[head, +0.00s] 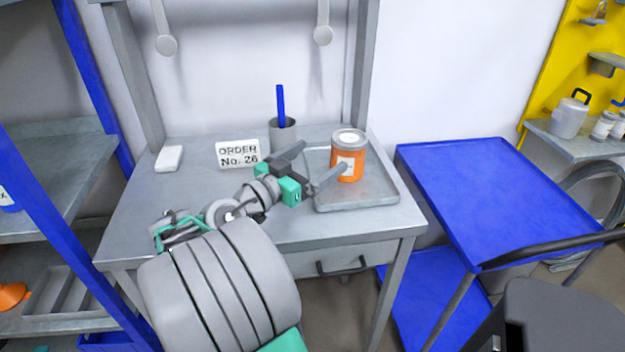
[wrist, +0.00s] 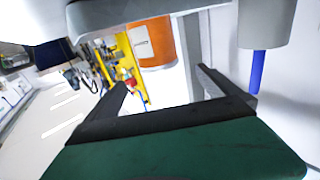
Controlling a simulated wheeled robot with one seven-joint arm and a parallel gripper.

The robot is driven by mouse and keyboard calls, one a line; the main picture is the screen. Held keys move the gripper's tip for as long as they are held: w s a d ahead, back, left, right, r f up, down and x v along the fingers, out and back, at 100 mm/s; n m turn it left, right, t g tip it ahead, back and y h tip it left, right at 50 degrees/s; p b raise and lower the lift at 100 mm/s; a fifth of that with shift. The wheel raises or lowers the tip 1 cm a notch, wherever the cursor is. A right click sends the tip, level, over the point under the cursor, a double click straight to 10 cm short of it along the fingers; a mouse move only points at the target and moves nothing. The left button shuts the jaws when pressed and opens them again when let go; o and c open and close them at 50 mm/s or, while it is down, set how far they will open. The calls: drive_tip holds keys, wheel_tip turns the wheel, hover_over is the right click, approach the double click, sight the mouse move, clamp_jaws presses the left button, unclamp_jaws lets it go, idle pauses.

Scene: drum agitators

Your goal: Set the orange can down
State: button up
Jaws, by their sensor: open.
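The orange can (head: 348,156) has a grey lid and a pale label. It stands upright on the grey metal tray (head: 385,186), which lies on the right part of the workbench. My gripper (head: 322,163) is open and empty, with its fingers to the left of the can and pointing toward it. In the wrist view the can (wrist: 152,45) shows beyond the open fingers (wrist: 165,85), apart from them, with part of it cut off by the tray's edge.
A grey cup (head: 283,137) with a blue pen stands behind my gripper. An order card (head: 238,153) and a white block (head: 169,158) sit on the bench's left. A blue cart (head: 490,190) stands at the right. The bench's front left is clear.

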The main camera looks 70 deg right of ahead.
drive_tip(key=a+f+b, duration=0.1)
drive_tip(key=b, duration=0.1)
drive_tip(key=shift+w+b, duration=0.1)
drive_tip(key=shift+b, duration=0.25)
drive_tip(key=shift+a+r+b, duration=0.25)
drive_tip(key=shift+a+b, duration=0.1)
drive_tip(key=shift+b, duration=0.1)
drive_tip(key=shift+r, duration=0.1)
